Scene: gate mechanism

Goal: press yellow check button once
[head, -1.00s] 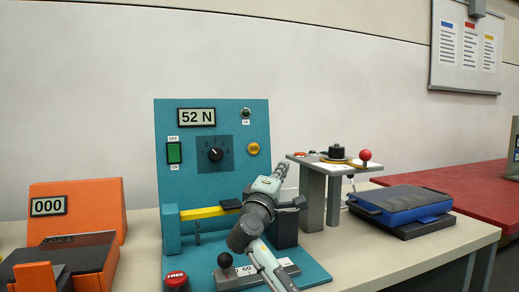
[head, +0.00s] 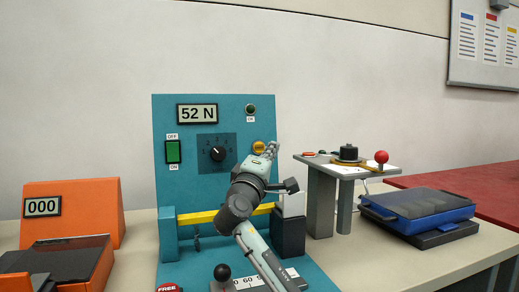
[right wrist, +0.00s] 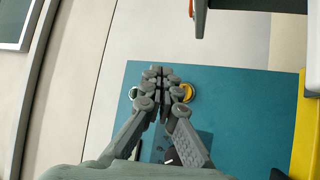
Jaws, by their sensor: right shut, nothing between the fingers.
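The yellow check button (head: 258,147) is a small round button on the right side of the upright teal panel (head: 200,142), below a dark green button. My right gripper (head: 273,147) is shut and empty, its fingertips just right of the yellow button in the head view. In the right wrist view the closed fingertips (right wrist: 161,74) are in front of the teal panel, and the yellow button (right wrist: 188,92) shows beside them, partly hidden by a finger. I cannot tell whether the fingers touch it. My left gripper is not in view.
The panel carries a "52 N" display (head: 197,114), a black dial (head: 217,153) and a green switch (head: 173,152). A yellow bar (head: 197,217) crosses low in front. To the right stand a small raised table with a red ball knob (head: 382,157) and a blue tray (head: 420,204).

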